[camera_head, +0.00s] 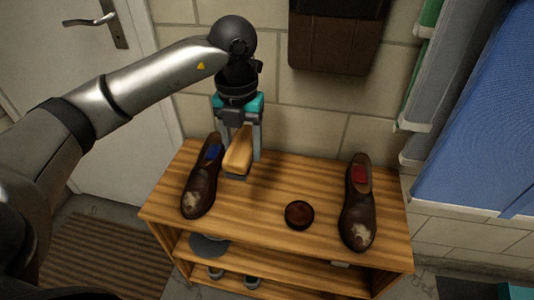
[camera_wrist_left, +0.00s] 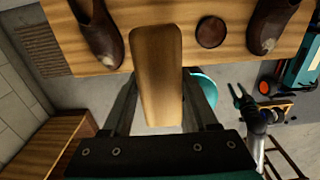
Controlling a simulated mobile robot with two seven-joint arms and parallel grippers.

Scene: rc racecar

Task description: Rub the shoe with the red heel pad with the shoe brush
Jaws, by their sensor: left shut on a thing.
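The shoe with the red heel pad (camera_head: 357,205) is brown with a pale scuffed toe and stands at the right of the wooden shelf top. A second brown shoe with a blue heel pad (camera_head: 199,185) stands at the left, its toe scuffed too. My left gripper (camera_head: 242,153) is shut on the wooden shoe brush (camera_head: 237,160), just right of the blue-padded shoe. The brush (camera_wrist_left: 157,75) fills the middle of the left wrist view; its bristles are hidden there. My right gripper (camera_wrist_left: 238,93) shows small in the left wrist view, its fingers apart and empty, away from the shelf.
A round dark brown tin (camera_head: 299,214) stands on the shelf top (camera_head: 258,215) between the shoes, nearer the red-padded one. A brown box (camera_head: 338,35) hangs on the wall behind. Blue cloth (camera_head: 480,110) hangs at the right. The shelf top between brush and tin is clear.

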